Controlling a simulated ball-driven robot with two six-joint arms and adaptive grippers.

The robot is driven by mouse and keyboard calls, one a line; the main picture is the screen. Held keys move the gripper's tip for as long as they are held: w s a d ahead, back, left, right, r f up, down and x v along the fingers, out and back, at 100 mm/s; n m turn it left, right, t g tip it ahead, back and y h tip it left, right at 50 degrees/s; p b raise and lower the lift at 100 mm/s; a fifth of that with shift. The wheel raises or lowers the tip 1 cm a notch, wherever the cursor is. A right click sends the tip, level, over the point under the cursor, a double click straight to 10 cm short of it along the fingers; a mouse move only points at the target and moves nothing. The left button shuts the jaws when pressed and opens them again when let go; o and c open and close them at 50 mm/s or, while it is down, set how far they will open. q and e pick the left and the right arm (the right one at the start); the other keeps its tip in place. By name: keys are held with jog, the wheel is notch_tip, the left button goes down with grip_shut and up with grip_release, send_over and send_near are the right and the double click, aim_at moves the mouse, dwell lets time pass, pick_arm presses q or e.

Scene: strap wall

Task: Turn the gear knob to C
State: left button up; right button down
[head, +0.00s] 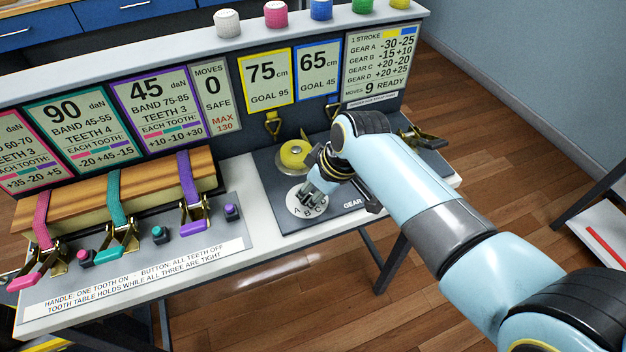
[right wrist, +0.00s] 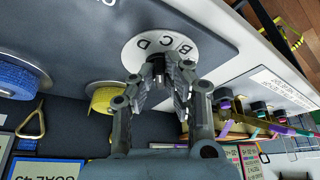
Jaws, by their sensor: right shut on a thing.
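The gear dial is a white disc (head: 300,206) on the dark panel, with letters A, B and C legible in the head view. It also shows in the right wrist view (right wrist: 137,57), where B, C and D can be read. My right gripper (head: 309,194) points down over the dial. In the right wrist view its fingertips (right wrist: 160,72) are shut on the dark gear knob (right wrist: 158,64) at the disc's edge nearest the camera. The gripper hides most of the knob, and I cannot tell which letter it points to. My left gripper is not in view.
A yellow strap spool (head: 294,154) stands just behind the dial. A blue spool (right wrist: 22,75) is beside it. Three strap ratchets, pink (head: 38,272), teal (head: 118,240) and purple (head: 194,212), line the bench at left. Sign boards (head: 265,80) stand behind.

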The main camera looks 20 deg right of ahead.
jog(key=shift+a+m+h+p, duration=0.15)
jog(key=shift+m+h+p, duration=0.25)
jog(key=shift+m+p, duration=0.6)
jog(key=shift+m+t, duration=0.3)
jog(key=c, duration=1.4)
grip_release()
jog(key=v, duration=1.2)
